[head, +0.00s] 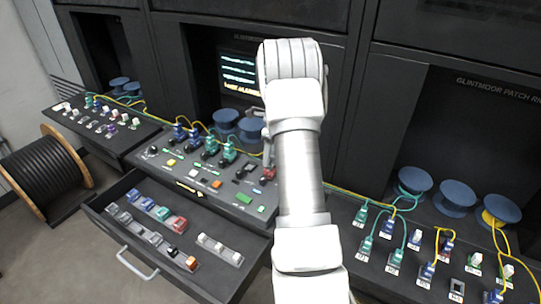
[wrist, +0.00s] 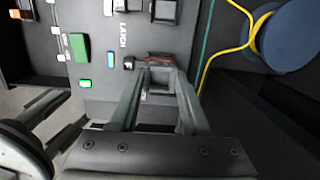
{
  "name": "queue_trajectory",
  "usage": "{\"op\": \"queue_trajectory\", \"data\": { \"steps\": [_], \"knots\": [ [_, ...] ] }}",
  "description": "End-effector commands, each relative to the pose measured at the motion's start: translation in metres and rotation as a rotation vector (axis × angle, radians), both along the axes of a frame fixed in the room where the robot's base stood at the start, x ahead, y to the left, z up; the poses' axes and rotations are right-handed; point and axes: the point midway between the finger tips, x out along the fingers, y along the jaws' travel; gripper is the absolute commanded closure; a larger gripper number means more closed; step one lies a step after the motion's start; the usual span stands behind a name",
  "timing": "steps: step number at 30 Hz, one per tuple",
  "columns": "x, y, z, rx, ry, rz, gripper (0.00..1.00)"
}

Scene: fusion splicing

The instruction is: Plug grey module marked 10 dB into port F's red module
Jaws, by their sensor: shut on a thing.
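My gripper (wrist: 160,73) is shut on a small grey module (wrist: 160,83) in the wrist view. The module's marking cannot be read. Just beyond the fingertips is a red module (wrist: 160,57) at the edge of the sloping console. The grey module lines up with it and looks very close; I cannot tell whether they touch or are joined. In the head view the red module (head: 268,173) sits at the console's right end, beside my arm. My gripper is mostly hidden behind the arm there. The port letter is not legible.
An open drawer (head: 219,268) with rows of grey, blue and red modules lies below the console (head: 172,182). A yellow cable (wrist: 222,51) and blue spool (wrist: 285,40) are to the right.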

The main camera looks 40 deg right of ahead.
Motion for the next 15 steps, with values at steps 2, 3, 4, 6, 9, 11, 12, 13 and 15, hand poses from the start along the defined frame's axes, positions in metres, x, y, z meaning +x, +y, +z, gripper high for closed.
{"op": "queue_trajectory", "data": {
  "steps": [2, 3, 4, 6, 9, 11, 12, 13, 15],
  "knots": [
    [0.0, -0.0001, -0.0009, 0.0, 0.0, 0.0, 0.93],
    [-0.0001, -0.0001, -0.0015, 0.0, 0.0, 0.0, 0.93],
    [-0.0001, -0.0001, -0.0021, 0.0, 0.0, 0.0, 0.93],
    [-0.0001, -0.0002, -0.0035, 0.0, 0.0, 0.0, 0.93],
    [-0.0001, -0.0003, -0.0057, 0.0, 0.001, 0.0, 0.93],
    [-0.0002, -0.0003, -0.0069, 0.0, 0.001, 0.0, 0.93],
    [-0.0002, -0.0003, -0.0078, -0.001, 0.001, 0.0, 0.93],
    [-0.0002, -0.0003, -0.0084, -0.001, 0.001, 0.0, 0.93],
    [-0.0002, -0.0003, -0.0098, -0.001, 0.001, 0.0, 0.93]
  ]
}}
